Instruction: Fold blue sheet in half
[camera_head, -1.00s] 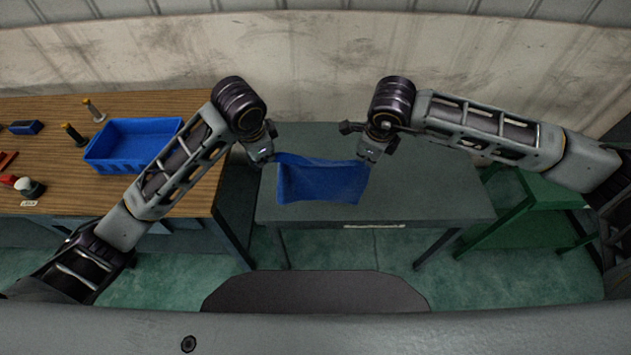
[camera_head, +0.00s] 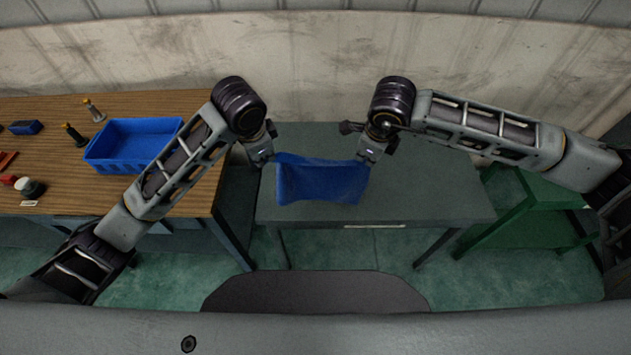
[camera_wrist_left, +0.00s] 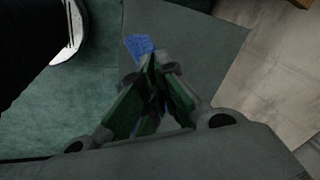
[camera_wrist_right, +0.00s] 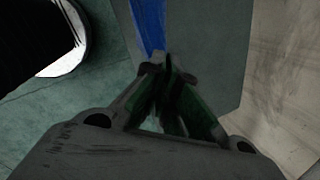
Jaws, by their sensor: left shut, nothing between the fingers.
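The blue sheet (camera_head: 318,182) spans the space between my two grippers over the grey table, its upper edge sagging and its lower edge bent. My left gripper (camera_head: 267,160) is shut at the sheet's upper left corner. In the left wrist view its fingers (camera_wrist_left: 155,62) are together, with a piece of blue sheet (camera_wrist_left: 139,45) beside and beyond the tips. My right gripper (camera_head: 366,158) is at the upper right corner. In the right wrist view its fingers (camera_wrist_right: 164,64) are closed on the end of a narrow blue strip of the sheet (camera_wrist_right: 149,25).
The grey table (camera_head: 430,190) is otherwise clear. A wooden bench (camera_head: 60,110) at left carries a blue bin (camera_head: 97,157), a small blue box (camera_head: 26,127) and yellow-handled tools (camera_head: 94,110). A green table (camera_head: 550,195) stands at right, and a wall (camera_head: 310,70) behind.

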